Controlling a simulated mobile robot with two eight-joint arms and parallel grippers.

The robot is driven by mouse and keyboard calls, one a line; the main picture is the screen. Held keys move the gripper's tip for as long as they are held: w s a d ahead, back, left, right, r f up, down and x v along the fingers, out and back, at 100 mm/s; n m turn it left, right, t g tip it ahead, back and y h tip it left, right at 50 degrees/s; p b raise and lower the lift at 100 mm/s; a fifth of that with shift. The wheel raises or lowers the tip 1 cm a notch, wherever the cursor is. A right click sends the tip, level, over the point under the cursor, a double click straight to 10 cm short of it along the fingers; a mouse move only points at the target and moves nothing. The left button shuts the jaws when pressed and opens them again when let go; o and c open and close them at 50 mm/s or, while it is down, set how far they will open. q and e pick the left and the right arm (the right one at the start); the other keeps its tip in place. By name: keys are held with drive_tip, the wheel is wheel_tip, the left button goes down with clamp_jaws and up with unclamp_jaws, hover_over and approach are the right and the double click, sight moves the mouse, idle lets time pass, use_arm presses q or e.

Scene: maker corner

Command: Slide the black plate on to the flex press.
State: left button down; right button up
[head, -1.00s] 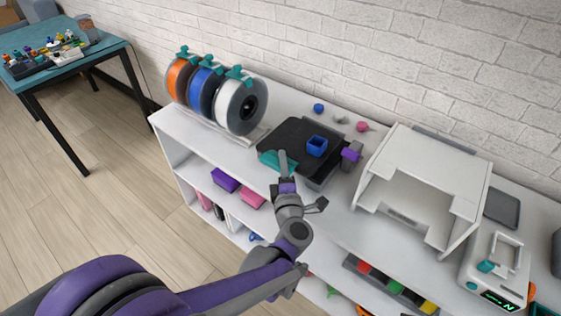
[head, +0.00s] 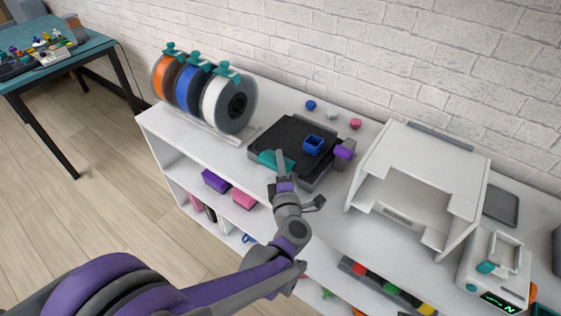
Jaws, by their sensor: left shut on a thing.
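The black plate (head: 284,135) lies on a dark grey, low device with a purple knob (head: 345,149), which looks like the flex press (head: 318,178). A small blue open box (head: 314,145) sits on the plate. The plate has a teal tab (head: 269,158) at its front left. My left gripper (head: 282,164) is at this tab, shut on it, its fingers partly hiding the tab. How far the plate is seated on the press I cannot tell. My right gripper is not in view.
Filament spools (head: 228,104) stand left of the press on the white shelf (head: 165,122). A white open-fronted machine (head: 425,160) stands close on the right. Small coloured pieces (head: 311,105) lie behind. A white boxed device (head: 497,270) is at far right.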

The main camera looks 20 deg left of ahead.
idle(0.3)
use_arm(q)
unclamp_jaws()
idle(0.5)
drive_tip(key=shift+f, duration=0.2)
drive_tip(key=shift+f+b, duration=0.45)
drive_tip(key=shift+s, duration=0.15)
drive_tip(key=shift+s+a, duration=0.4)
drive_tip(key=shift+s, duration=0.65)
drive_tip(key=shift+s+a, duration=0.45)
drive_tip(key=shift+s, duration=0.65)
drive_tip(key=shift+s+a, duration=0.4)
drive_tip(key=shift+s, duration=0.65)
drive_tip(key=shift+s, duration=0.2)
